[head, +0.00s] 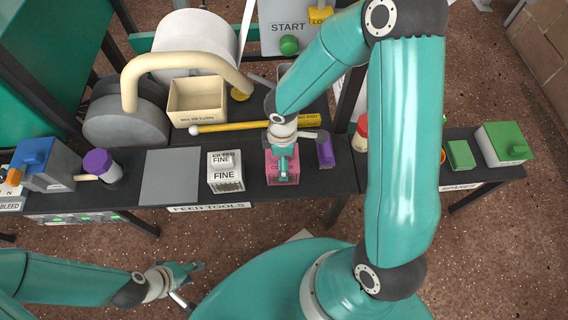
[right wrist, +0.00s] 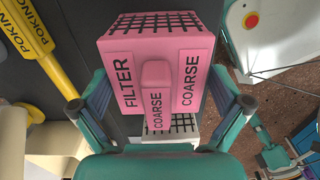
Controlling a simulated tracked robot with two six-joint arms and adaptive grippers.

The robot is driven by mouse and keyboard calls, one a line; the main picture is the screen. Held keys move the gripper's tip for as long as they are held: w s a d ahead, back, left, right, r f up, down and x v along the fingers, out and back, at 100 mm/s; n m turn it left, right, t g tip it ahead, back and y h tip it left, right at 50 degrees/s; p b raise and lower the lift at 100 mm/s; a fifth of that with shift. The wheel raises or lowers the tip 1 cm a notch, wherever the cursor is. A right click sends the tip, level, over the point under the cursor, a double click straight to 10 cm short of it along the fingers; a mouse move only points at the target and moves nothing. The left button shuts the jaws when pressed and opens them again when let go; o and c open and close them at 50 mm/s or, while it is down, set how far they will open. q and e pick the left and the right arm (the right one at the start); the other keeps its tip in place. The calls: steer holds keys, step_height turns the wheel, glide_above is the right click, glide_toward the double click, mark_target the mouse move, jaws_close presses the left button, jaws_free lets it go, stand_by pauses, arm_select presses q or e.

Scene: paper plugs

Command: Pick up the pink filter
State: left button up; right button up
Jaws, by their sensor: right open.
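The pink filter (head: 270,170) stands upright on the dark bench in the head view, partly hidden by my right gripper (head: 284,170). In the right wrist view the pink filter (right wrist: 150,48), marked FILTER and COARSE, has a black mesh face and a raised handle. My right gripper (right wrist: 158,85) is open, with one finger on each side of the filter's handle end. I cannot tell if the fingers touch it. My left gripper (head: 184,284) is open and empty, low at the left, away from the bench.
A white filter marked FINE (head: 226,175) stands left of the pink one. A purple block (head: 325,152) stands close on its right. A yellow poking rod (head: 232,126) lies behind, beside a cream bin (head: 197,99). A bare grey plate (head: 170,177) lies farther left.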

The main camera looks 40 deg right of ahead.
steer(key=c, duration=0.9)
steer(key=shift+r, duration=0.1)
